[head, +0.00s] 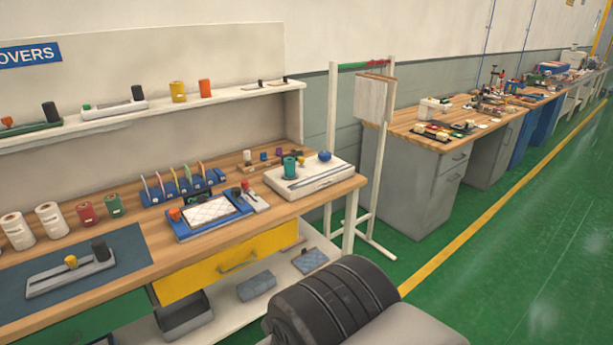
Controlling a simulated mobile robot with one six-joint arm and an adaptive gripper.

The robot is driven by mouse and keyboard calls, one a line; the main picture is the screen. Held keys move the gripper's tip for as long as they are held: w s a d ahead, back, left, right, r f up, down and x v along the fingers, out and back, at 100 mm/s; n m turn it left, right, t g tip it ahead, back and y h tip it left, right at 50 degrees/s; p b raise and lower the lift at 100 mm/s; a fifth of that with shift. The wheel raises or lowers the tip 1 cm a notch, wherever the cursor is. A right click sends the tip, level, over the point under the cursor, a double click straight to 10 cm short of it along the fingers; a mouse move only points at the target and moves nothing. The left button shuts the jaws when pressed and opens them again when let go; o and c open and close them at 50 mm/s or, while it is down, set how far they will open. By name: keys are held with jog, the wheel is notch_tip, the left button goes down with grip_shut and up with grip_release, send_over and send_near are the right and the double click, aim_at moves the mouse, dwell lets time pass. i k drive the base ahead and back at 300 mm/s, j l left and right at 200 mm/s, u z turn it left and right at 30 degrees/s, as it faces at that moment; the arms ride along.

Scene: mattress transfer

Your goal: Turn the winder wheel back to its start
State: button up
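No part in view can be told for sure as the winder wheel. On the wooden bench, a white flat device (312,174) at the right end carries a teal cylinder (290,166) and a round blue knob (324,156). Left of it, a blue tray (182,231) holds a white quilted pad (209,210), with an orange knob (175,214) at its left corner. My gripper is not in view; dark rounded parts of my own body show at the bottom.
Several upright coloured cards stand in a blue rack (182,191) behind the tray. White, red and green rolls (86,213) stand at the left. A shelf (150,108) runs above the bench. A white stand (332,140) is beside its right end. Green floor is open at right.

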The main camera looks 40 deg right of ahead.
aim_at(324, 156)
jog(key=i+l, duration=0.35)
jog(key=l, duration=0.15)
jog(key=i+l, duration=0.3)
jog(key=l, duration=0.2)
jog(key=i+l, duration=0.65)
jog(key=l, duration=0.3)
jog(key=i+l, duration=0.35)
jog(key=l, duration=0.15)
jog(key=i+l, duration=0.3)
jog(key=l, duration=0.2)
